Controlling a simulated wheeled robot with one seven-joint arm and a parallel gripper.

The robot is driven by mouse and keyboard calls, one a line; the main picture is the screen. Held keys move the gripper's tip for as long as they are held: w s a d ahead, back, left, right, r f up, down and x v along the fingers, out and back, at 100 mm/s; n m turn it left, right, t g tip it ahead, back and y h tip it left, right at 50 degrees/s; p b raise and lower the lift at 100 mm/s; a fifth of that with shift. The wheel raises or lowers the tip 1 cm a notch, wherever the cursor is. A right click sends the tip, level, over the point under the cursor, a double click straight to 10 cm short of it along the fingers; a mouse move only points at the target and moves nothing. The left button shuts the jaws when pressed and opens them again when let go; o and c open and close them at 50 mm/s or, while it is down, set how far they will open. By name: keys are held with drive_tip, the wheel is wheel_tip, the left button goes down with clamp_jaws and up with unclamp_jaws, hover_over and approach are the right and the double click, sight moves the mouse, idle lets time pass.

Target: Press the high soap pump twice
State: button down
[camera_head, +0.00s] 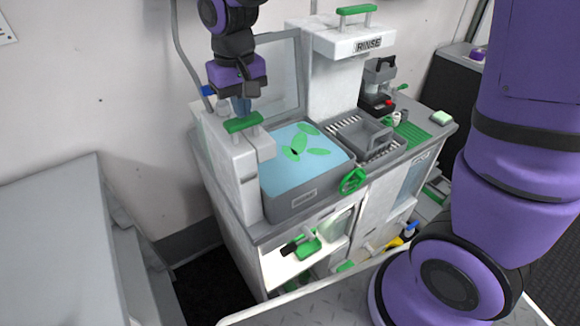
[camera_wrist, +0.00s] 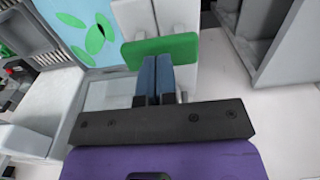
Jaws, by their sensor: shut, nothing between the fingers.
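A green-topped pump (camera_head: 243,123) stands on a white dispenser block (camera_head: 240,160) at the left end of the sink unit. The same green top (camera_wrist: 160,48) shows in the wrist view, wide and flat. I cannot read a label saying which soap pump it is. My gripper (camera_head: 241,108) points down right over the green top, its blue fingers together and empty. In the wrist view the fingertips (camera_wrist: 155,60) overlap the green top's near edge. I cannot tell whether they touch it or are slightly above it.
The blue basin (camera_head: 300,160) with green leaf shapes lies right of the pump. A tall white RINSE column (camera_head: 335,75) with a green handle (camera_head: 357,10) stands behind. A grey drying rack (camera_head: 365,140) and a coffee machine (camera_head: 378,85) are further right.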

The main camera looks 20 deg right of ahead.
drive_tip(key=shift+f, duration=1.7)
drive_tip(key=shift+r, duration=2.45)
wheel_tip(320, 180, up, 6)
